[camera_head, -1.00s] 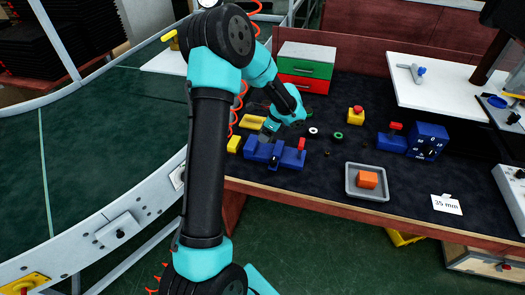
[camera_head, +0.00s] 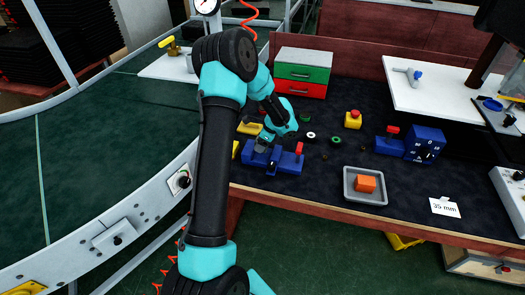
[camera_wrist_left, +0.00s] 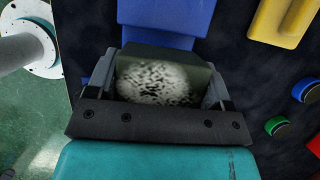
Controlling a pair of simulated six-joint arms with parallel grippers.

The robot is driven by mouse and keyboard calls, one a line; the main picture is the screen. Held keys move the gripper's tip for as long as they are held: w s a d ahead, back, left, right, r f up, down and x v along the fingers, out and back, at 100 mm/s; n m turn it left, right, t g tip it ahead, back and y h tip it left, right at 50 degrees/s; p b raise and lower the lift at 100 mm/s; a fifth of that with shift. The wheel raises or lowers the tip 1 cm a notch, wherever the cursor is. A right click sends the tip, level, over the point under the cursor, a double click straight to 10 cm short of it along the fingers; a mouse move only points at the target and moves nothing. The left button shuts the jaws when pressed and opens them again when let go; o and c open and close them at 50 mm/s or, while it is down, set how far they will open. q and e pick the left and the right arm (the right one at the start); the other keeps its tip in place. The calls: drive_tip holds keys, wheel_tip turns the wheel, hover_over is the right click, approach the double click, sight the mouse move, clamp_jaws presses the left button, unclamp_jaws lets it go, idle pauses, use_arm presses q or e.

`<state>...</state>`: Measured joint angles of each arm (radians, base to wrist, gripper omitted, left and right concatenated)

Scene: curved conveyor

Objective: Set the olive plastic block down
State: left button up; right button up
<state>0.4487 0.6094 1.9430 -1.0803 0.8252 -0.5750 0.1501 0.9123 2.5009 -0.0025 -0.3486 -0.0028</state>
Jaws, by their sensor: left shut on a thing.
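My left gripper (camera_head: 264,142) reaches in over the blue fixture (camera_head: 285,163) with the red knob on the workbench. In the left wrist view the left gripper (camera_wrist_left: 160,85) is shut on the olive block (camera_wrist_left: 197,74), which shows a dark olive edge and a speckled grey-white patch. A blue part (camera_wrist_left: 165,15) lies just beyond the block there. In the head view the block is mostly hidden by the gripper, and I cannot tell whether it touches the fixture. My right gripper is not in view.
A grey tray (camera_head: 351,194) with an orange block (camera_head: 366,182) stands to the right. A yellow piece (camera_head: 250,128) lies by the gripper. Behind are green and red drawers (camera_head: 302,72). A blue dial box (camera_head: 425,144) stands farther right. The curved conveyor (camera_head: 90,170) runs along the left.

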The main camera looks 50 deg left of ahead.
sight(262, 155)
use_arm(q)
drive_tip(key=shift+f, duration=0.45)
drive_tip(key=shift+f, duration=1.85)
drive_tip(key=shift+f, duration=0.15)
drive_tip(key=o, duration=1.1)
drive_tip(key=shift+c, duration=0.2)
drive_tip(key=v, duration=1.2)
